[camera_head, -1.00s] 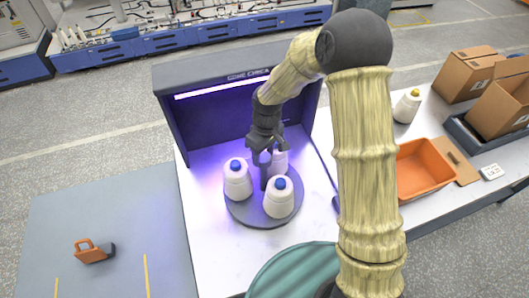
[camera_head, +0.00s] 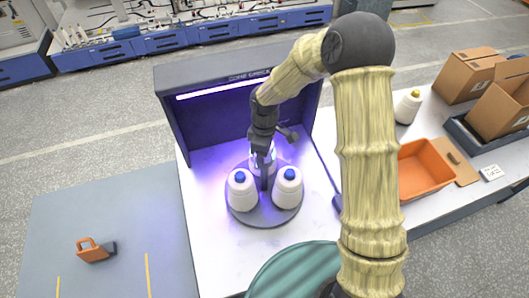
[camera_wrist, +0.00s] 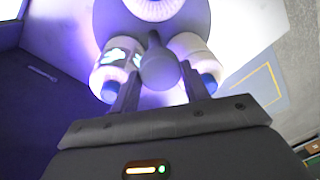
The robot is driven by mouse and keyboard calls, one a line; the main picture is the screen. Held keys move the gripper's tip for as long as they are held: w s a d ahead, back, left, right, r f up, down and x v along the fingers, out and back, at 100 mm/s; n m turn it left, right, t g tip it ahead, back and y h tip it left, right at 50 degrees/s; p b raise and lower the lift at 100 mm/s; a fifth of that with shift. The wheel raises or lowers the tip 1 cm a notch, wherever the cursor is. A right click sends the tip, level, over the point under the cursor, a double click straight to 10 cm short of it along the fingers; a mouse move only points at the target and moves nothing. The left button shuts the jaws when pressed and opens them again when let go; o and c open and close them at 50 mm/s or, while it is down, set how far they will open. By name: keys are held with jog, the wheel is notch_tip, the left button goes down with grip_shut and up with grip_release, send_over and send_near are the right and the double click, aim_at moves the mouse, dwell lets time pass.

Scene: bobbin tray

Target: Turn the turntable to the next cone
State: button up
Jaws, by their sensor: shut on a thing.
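The round grey turntable (camera_head: 264,219) stands on the white bench under the lit hood. It carries white cones with blue tops: one front left (camera_head: 242,192), one front right (camera_head: 288,189), and one at the back (camera_head: 270,153), partly hidden by my gripper. My gripper (camera_head: 264,162) points down at the turntable's middle. In the wrist view its fingers (camera_wrist: 160,88) are shut on the grey centre knob (camera_wrist: 158,66). There, the left cone (camera_wrist: 112,72) shows pale green patches and the right cone (camera_wrist: 193,50) looks plain.
An orange bin (camera_head: 425,168), a cone with a yellow top (camera_head: 407,106) and cardboard boxes (camera_head: 465,75) stand right. An orange-handled tool (camera_head: 95,250) lies on the mat at left.

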jog(key=shift+w+r+n, duration=0.2)
jog(key=shift+n, duration=0.6)
jog(key=shift+w+n, duration=0.1)
jog(key=shift+n, duration=0.3)
jog(key=shift+d, duration=0.1)
jog(key=o, duration=1.2)
jog(key=shift+o, duration=0.8)
jog(key=shift+s+f, duration=0.1)
jog(key=shift+s, duration=0.15)
